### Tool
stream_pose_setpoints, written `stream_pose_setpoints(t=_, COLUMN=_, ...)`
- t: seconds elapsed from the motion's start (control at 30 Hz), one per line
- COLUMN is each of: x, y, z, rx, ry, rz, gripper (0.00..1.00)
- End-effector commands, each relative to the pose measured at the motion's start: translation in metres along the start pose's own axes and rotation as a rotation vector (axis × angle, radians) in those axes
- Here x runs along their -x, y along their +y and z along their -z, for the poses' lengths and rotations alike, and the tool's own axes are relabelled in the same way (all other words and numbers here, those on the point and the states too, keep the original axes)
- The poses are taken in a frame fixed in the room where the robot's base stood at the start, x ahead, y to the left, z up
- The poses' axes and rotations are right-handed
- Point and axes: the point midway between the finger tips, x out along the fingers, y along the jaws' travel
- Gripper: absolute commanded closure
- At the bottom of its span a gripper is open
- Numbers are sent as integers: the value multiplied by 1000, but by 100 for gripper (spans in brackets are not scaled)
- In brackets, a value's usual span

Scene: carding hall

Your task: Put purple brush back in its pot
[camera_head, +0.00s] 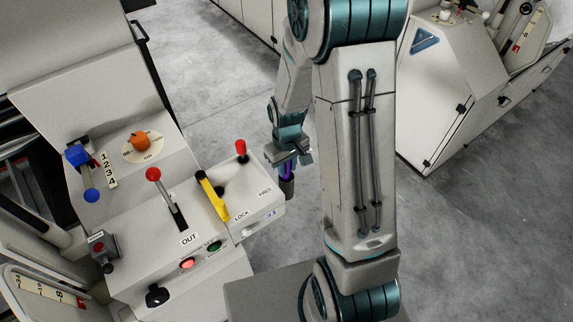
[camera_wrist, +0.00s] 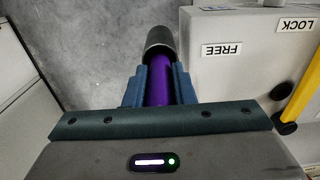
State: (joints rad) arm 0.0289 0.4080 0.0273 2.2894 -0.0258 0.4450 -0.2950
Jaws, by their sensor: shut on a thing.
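The pale control console (camera_head: 215,240) stands close left of the brush, with a yellow lever (camera_head: 212,195), red-knobbed levers (camera_head: 153,175) and lit buttons. A blue-knobbed lever (camera_head: 78,155) is further left. Grey floor (camera_head: 455,240) lies open to the right, below another machine (camera_head: 450,95).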

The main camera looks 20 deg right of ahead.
Motion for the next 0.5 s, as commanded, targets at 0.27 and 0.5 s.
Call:
stream_pose_setpoints(t=0.27, x=-2, y=0, z=0, rx=0, ry=0, rz=0, gripper=55)
stream_pose_setpoints(t=0.5, x=0, y=0, z=0, rx=0, ry=0, rz=0, gripper=55)
